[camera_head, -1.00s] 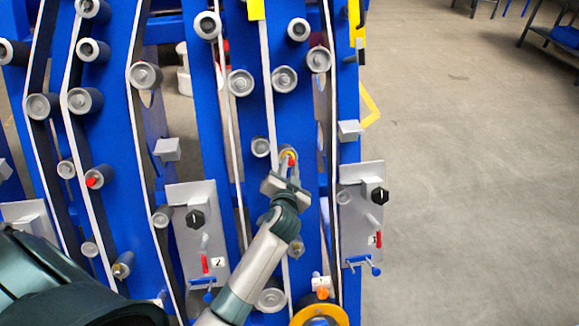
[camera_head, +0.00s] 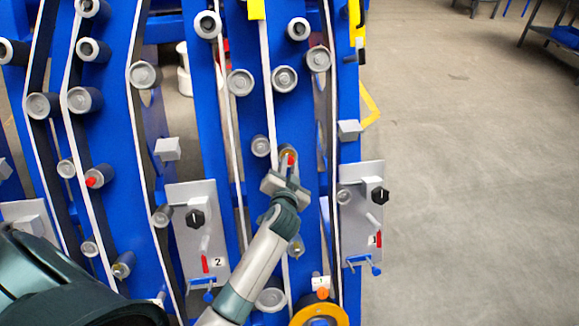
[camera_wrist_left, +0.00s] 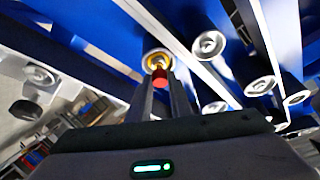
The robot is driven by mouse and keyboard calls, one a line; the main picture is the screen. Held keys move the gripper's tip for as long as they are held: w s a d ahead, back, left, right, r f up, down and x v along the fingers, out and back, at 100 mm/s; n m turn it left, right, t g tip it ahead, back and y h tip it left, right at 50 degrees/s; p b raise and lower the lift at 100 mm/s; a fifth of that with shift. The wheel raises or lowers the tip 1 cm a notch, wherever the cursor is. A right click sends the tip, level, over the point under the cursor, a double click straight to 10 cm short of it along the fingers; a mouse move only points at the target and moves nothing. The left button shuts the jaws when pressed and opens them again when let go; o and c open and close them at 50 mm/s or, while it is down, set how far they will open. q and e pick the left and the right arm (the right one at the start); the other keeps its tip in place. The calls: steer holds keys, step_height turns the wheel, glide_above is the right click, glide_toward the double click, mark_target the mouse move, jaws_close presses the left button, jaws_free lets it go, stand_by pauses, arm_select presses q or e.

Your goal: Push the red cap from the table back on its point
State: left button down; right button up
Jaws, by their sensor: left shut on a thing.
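My left gripper (camera_head: 285,176) reaches up to a roller point on the blue chassis. It is shut on the red cap (camera_head: 290,160), which also shows between the fingertips in the left wrist view (camera_wrist_left: 160,77). A brass-coloured point (camera_wrist_left: 158,59) with a pale centre lies right behind the cap in the wrist view. The cap is lined up with it and overlaps its lower part; I cannot tell whether they touch. My right gripper is not in view.
Another red cap (camera_head: 92,182) sits on a roller at the left. Grey rollers, pale belts and two grey panels (camera_head: 359,215) with black knobs and red-tipped levers surround the arm. An orange ring (camera_head: 320,316) is below. Open floor (camera_head: 470,180) lies at the right.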

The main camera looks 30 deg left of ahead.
arm_select(q)
steer(key=shift+w+a+f+b, duration=0.35)
steer(key=shift+w+a+f, duration=0.05)
steer(key=shift+w, duration=0.15)
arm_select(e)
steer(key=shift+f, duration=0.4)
arm_select(q)
steer(key=c, duration=1.5)
jaws_free()
steer(key=shift+c, duration=0.2)
steer(key=b+v, duration=0.3)
steer(key=v, duration=1.4)
steer(key=shift+s, duration=0.25)
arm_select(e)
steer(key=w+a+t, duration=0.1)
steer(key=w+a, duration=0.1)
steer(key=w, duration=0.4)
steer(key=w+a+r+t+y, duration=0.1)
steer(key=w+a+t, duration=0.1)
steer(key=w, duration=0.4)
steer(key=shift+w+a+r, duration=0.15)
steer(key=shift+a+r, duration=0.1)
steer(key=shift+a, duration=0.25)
arm_select(q)
steer(key=shift+r, duration=0.1)
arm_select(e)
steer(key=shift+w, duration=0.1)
